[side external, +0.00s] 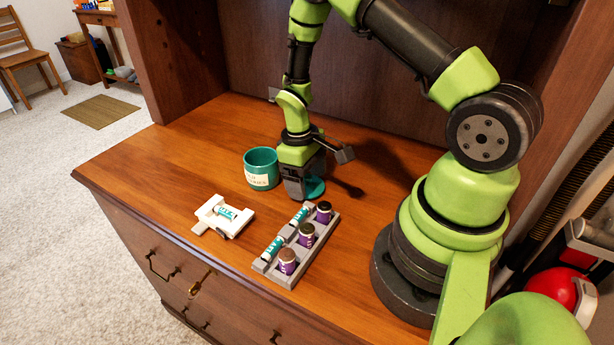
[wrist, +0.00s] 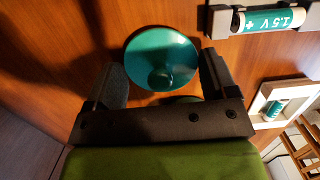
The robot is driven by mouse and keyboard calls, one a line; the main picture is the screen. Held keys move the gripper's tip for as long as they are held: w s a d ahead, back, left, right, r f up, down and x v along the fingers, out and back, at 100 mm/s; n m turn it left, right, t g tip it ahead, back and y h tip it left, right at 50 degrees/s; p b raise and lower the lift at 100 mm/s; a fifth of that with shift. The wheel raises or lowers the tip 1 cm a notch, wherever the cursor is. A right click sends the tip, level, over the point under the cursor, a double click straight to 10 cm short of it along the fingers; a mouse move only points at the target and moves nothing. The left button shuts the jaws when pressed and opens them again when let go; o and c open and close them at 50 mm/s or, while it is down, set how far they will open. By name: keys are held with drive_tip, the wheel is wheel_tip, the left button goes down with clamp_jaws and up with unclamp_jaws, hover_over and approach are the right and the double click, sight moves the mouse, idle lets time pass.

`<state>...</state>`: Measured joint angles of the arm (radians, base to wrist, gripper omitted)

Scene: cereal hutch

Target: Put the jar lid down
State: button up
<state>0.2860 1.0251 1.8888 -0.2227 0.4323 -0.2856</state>
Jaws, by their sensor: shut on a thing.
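The teal jar lid (side external: 316,188) shows beside my gripper, low at the wooden top, in the side view. In the wrist view the lid (wrist: 160,52) is a round teal disc with a small knob, between the two fingers. My gripper (side external: 303,193) points down and is shut on the lid across its rim; it also shows in the wrist view (wrist: 165,82). I cannot tell whether the lid touches the wood. The teal jar (side external: 262,182) with a pale label stands upright and open, left of my gripper.
A grey rack (side external: 270,272) with batteries and several dark purple-labelled bottles (side external: 306,236) stands in front of my gripper. A white holder (side external: 208,229) with a battery lies at front left. The wooden top (side external: 170,160) is clear at left, and the hutch back (side external: 255,60) rises behind.

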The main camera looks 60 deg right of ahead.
drive_tip(key=shift+f, duration=0.15)
drive_tip(key=o, duration=0.8)
drive_tip(key=shift+o, duration=0.2)
drive_tip(key=s+a+r+m+t, duration=0.1)
drive_tip(key=a+r+t, duration=0.15)
drive_tip(key=r, duration=0.95)
drive_tip(key=a+r+m+t, duration=0.1)
drive_tip(key=a+r, duration=0.2)
drive_tip(key=r, duration=0.9)
drive_tip(key=s+a+r+m+t+y, duration=0.1)
drive_tip(key=s+a+r+t, duration=0.1)
drive_tip(key=s, duration=0.3)
drive_tip(key=s+a+r+m+t+y, duration=0.1)
drive_tip(key=s+a+r+t, duration=0.2)
drive_tip(key=s, duration=0.3)
drive_tip(key=shift+a+r, duration=0.4)
drive_tip(key=shift+r, duration=0.45)
drive_tip(key=shift+s+t, duration=0.1)
drive_tip(key=shift+t, duration=0.15)
